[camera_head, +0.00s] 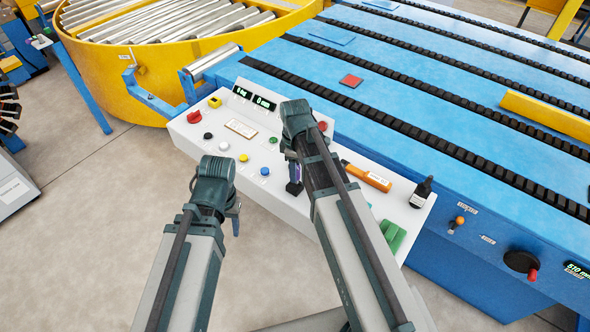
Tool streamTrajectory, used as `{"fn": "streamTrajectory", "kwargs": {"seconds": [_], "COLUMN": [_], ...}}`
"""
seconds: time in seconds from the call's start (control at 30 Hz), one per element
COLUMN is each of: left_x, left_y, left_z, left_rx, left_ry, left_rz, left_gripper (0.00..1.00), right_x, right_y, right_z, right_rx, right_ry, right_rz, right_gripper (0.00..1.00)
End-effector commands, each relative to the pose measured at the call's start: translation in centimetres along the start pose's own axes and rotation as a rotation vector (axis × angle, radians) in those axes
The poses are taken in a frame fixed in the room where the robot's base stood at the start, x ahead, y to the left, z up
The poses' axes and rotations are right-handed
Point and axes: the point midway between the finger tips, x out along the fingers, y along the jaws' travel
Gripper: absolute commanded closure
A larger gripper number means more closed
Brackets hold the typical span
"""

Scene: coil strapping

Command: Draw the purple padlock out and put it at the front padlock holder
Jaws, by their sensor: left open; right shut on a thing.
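The purple padlock (297,173) shows only as a narrow purple sliver beside my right forearm, above the white control panel. My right gripper (291,158) is shut on it; the arm hides most of the jaws and the padlock. A dark piece (294,187) shows just below the purple; I cannot tell what it belongs to. My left gripper (234,212) is open and empty in front of the panel's near edge, mostly hidden by its own wrist. I cannot make out the front padlock holder.
The white control panel (228,130) carries several coloured buttons, two displays and a red knob (194,117). An orange tool (366,176), a dark bottle (421,192) and green pieces (393,235) are on its right part. A blue conveyor (440,75) and yellow turntable (150,82) stand behind.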

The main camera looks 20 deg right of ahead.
Motion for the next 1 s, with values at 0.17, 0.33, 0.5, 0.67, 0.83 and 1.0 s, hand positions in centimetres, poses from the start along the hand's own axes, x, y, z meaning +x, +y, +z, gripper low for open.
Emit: {"fn": "streamTrajectory", "kwargs": {"seconds": [0.17,0.33,0.5,0.67,0.83,1.0], "left_x": [0.0,0.0,0.1,0.5,1.0,1.5], "left_y": [0.0,0.0,0.0,0.1,0.1,0.1], "left_z": [0.0,0.0,0.0,0.0,-0.1,-0.1], "left_rx": [0.000,0.000,0.000,0.000,0.000,0.000], "left_ry": [0.000,0.000,0.000,0.000,0.000,0.000], "left_rz": [0.000,0.000,0.000,0.000,0.000,0.000], "left_gripper": [0.50,0.50,0.50,0.50,0.50,0.50], "right_x": [0.0,0.0,0.1,0.5,1.0,1.5], "right_y": [0.0,0.0,0.0,0.0,0.0,0.0], "right_z": [0.0,0.0,0.0,0.0,0.0,0.0], "right_rx": [0.000,0.000,0.000,0.000,0.000,0.000], "right_ry": [0.000,0.000,0.000,0.000,0.000,0.000], "right_rz": [0.000,0.000,0.000,0.000,0.000,0.000], "right_gripper": [1.00,1.00,1.00,1.00,1.00,1.00]}}
